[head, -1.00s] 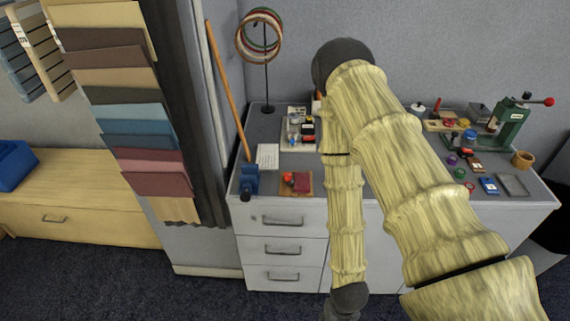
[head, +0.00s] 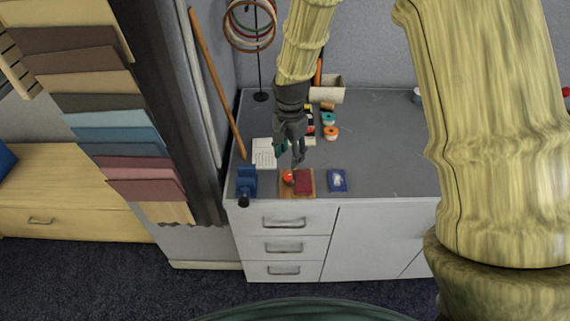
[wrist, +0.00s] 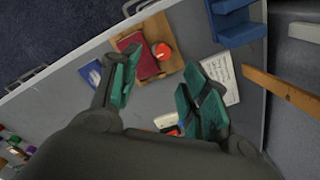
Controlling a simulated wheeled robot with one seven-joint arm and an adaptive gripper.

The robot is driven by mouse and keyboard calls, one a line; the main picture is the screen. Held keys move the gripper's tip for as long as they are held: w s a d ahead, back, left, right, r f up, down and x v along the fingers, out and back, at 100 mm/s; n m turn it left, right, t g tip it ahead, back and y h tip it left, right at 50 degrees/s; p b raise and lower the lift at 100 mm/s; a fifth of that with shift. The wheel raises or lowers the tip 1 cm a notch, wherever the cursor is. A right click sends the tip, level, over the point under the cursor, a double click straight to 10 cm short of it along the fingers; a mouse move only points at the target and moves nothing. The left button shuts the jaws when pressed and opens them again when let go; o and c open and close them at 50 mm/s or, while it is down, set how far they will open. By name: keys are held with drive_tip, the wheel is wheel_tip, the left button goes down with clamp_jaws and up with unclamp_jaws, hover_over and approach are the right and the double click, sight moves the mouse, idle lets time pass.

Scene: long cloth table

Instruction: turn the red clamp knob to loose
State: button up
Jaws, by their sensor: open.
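The red clamp knob (head: 288,177) sits on the left part of a small wooden board (head: 297,194) near the front edge of the grey table. A dark red block (head: 304,181) lies beside it on the same board. In the wrist view the round red knob (wrist: 162,51) shows beyond my fingers, next to the dark red block (wrist: 127,42). My gripper (head: 290,158) points down just above and behind the knob. In the wrist view my gripper (wrist: 155,88) has its teal-padded fingers wide apart, with nothing between them. The fingers look clear of the knob.
A blue vise (head: 246,183) stands left of the board. A white sheet (head: 264,153) lies behind it, and a blue packet (head: 337,181) lies right. Orange and teal spools (head: 330,126) stand behind. A wooden stick (head: 217,85) leans at the left.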

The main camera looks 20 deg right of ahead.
sight(288, 175)
drive_tip(key=shift+w+f+p, duration=0.2)
drive_tip(key=shift+f+p, duration=0.55)
drive_tip(key=shift+f, duration=1.7)
drive_tip(key=shift+w+f+p, duration=0.15)
drive_tip(key=shift+f+p, duration=0.6)
drive_tip(key=shift+f, duration=1.7)
clamp_jaws()
